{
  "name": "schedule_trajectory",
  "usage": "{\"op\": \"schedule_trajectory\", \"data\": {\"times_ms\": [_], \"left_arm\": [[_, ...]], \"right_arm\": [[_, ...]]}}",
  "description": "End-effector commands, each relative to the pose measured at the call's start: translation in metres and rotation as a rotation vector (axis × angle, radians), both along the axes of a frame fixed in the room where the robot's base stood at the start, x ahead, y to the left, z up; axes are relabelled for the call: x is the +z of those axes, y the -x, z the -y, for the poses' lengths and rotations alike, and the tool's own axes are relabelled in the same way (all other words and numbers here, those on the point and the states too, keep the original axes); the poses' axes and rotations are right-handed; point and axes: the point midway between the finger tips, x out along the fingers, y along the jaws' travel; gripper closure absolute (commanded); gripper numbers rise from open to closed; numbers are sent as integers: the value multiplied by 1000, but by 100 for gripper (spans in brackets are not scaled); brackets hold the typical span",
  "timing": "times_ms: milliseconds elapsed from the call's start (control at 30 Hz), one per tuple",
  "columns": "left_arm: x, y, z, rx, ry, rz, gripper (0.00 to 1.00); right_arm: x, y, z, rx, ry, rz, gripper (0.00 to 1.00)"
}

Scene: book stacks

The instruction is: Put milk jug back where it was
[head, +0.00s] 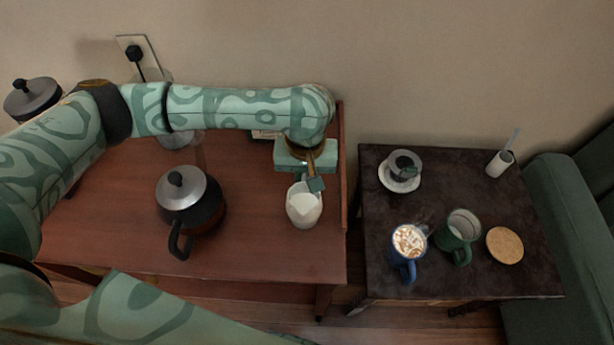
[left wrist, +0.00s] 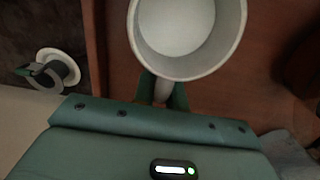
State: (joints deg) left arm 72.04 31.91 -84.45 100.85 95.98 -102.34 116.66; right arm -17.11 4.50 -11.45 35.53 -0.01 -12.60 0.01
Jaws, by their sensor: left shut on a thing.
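The white milk jug (head: 303,208) is at the right end of the reddish wooden table (head: 260,245). My left gripper (head: 314,182) is at the jug's back side, shut on its handle. In the left wrist view the jug (left wrist: 187,75) shows from above with its round open top, and the gripper's green fingers (left wrist: 163,92) close on the handle. The jug looks upright. I cannot tell whether its base touches the table. My right gripper is not in view.
A black kettle with a silver lid (head: 187,205) stands left of the jug. The dark side table (head: 430,284) at right holds a blue mug (head: 405,267), green mug (head: 459,231), cork coaster (head: 505,245), cup on a saucer (head: 402,170) and white holder (head: 499,164). Wood before the jug is clear.

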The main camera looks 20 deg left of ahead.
Motion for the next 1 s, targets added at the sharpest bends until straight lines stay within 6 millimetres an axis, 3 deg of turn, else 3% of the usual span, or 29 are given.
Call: {"op": "schedule_trajectory", "data": {"times_ms": [200, 233, 300, 633, 1000], "left_arm": [[1, 0, 0, 1, 2, 2, 100], [0, 0, 0, 1, 1, 0, 81], [0, 0, 0, 1, 1, 0, 65], [2, 0, 0, -1, 1, 1, 65], [89, -1, 0, 1, 1, 9, 65]], "right_arm": [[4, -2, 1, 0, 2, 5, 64], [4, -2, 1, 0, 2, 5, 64], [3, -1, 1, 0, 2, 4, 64], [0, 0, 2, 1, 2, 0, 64], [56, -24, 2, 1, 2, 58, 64]]}}
